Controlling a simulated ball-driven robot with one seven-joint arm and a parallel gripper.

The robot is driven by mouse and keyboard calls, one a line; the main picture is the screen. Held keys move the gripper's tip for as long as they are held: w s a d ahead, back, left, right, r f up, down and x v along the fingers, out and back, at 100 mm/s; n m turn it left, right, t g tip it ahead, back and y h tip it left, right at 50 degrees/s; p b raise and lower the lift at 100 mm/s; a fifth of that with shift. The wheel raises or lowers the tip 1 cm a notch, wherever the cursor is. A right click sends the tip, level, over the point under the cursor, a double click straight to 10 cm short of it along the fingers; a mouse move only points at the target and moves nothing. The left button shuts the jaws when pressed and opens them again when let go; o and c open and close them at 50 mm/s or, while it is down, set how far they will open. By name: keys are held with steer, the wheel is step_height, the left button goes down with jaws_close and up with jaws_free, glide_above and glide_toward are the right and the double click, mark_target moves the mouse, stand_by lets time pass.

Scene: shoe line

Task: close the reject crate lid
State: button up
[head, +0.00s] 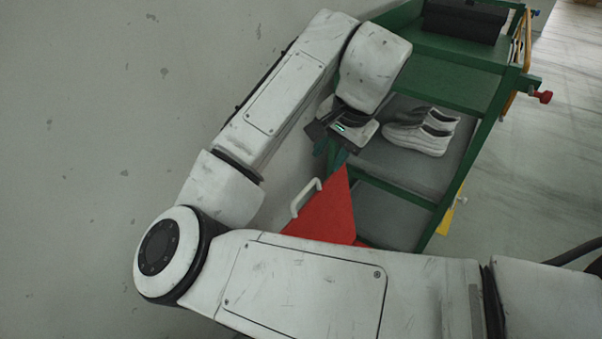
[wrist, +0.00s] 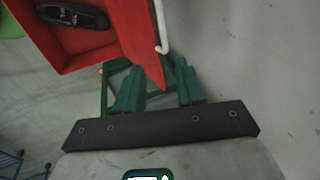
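The red reject crate (wrist: 75,62) shows in the wrist view at upper left, with a dark shoe (wrist: 72,16) inside. Its red lid (wrist: 143,40) stands open along the crate's right side, with a white handle (wrist: 163,30) on its outer face. In the head view the red lid (head: 338,208) and handle (head: 304,197) show beyond my forearm, which hides the rest of the crate. My gripper (wrist: 158,78) has its two green fingers apart with nothing held. The lid's lower corner appears between the fingertips; I cannot tell whether they touch.
A green shelf rack (head: 449,70) stands close beside my gripper in the head view. It holds white sneakers (head: 420,132) and a black box (head: 465,20). A red knob (head: 543,97) juts from its right side. The grey floor at left is clear.

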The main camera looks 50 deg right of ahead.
mark_target(307, 189)
steer(key=shift+y, duration=0.3)
steer(key=x, duration=0.7)
steer(key=a+x, duration=0.1)
steer(key=x, duration=0.2)
steer(key=shift+w+f+p, duration=0.2)
steer(key=shift+w+p, duration=0.2)
steer(key=shift+c, duration=0.2)
jaws_close()
